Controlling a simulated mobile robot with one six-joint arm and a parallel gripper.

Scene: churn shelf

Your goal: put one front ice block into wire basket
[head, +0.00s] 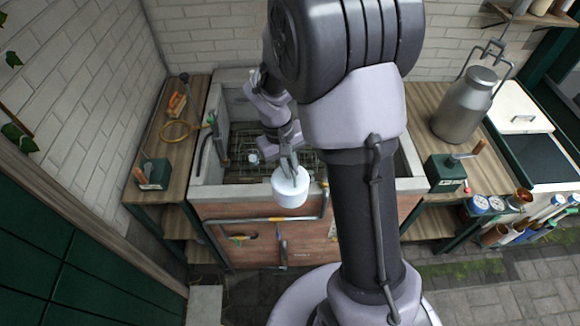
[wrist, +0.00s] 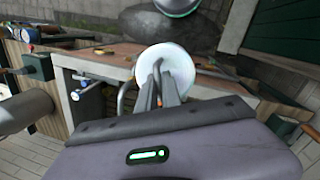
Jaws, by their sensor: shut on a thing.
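My gripper (head: 289,168) is shut on a white round cylinder (head: 290,190), held upright near the front rim of the basin. In the wrist view the fingers (wrist: 159,88) reach down onto the white disc-like top (wrist: 180,62). I cannot tell whether this is an ice block. A dark wire grid (head: 240,176), perhaps the wire basket, lies inside the grey-walled basin (head: 205,193). A small pale piece (head: 253,158) shows inside the basin. My arm and the held cylinder hide part of the basin.
A metal milk churn (head: 463,108) stands on the right wooden counter. A green box with a lever (head: 445,173) is near its front edge. The left counter holds another green box (head: 153,174) and a yellow hose loop (head: 179,130). A pipe (head: 270,220) runs along the basin's front.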

